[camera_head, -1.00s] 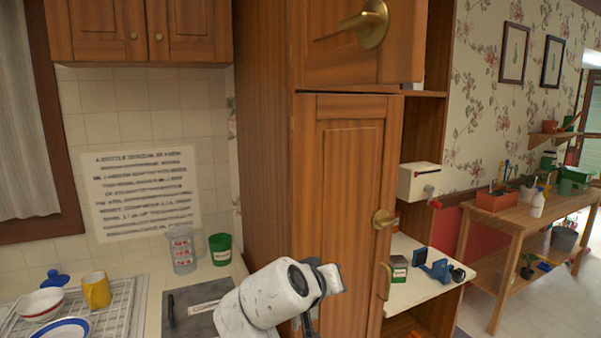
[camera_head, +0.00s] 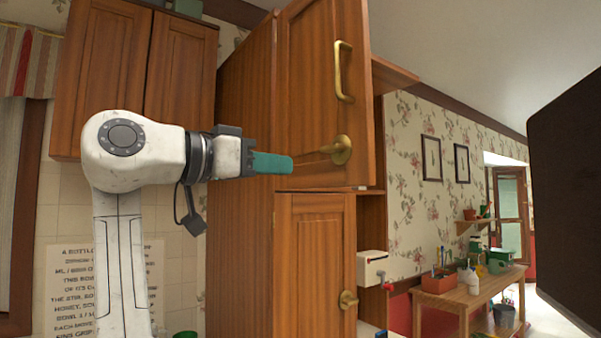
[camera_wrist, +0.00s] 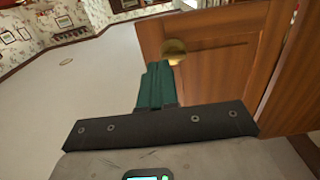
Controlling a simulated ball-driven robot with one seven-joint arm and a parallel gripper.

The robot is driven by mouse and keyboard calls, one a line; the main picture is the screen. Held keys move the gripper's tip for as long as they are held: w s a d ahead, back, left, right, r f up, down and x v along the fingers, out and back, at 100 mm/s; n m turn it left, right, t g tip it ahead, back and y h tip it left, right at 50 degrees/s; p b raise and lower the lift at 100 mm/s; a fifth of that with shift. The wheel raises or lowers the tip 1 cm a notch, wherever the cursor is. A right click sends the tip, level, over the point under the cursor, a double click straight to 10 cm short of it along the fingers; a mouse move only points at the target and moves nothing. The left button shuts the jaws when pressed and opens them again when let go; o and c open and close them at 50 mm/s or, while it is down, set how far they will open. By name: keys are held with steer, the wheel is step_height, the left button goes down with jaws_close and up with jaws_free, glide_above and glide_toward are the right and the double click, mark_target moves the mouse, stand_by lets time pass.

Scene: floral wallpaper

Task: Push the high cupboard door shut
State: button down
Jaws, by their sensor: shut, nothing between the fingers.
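The high cupboard door (camera_head: 306,90) is brown wood with a brass bar handle (camera_head: 343,72) and a round brass knob (camera_head: 340,150). Its right edge stands out from the cupboard, so it looks partly open. My gripper (camera_head: 288,163) has green fingers, shut and empty, pointing right across the door's lower left part, left of the knob. I cannot tell whether they touch the door. In the wrist view the shut fingers (camera_wrist: 158,68) point toward the knob (camera_wrist: 173,49), with the door panel (camera_wrist: 215,75) to the right.
A lower cupboard door (camera_head: 312,260) is below the high one. Wall cupboards (camera_head: 140,60) hang behind my arm at left. Open shelves with a white box (camera_head: 372,268) are at right. A wooden bench (camera_head: 470,300) stands farther right.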

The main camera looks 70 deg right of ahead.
mark_target(349, 172)
steer(key=p+x, duration=0.3)
steer(key=x, duration=1)
steer(key=shift+s+d+f, duration=0.1)
steer(key=shift+d, duration=0.1)
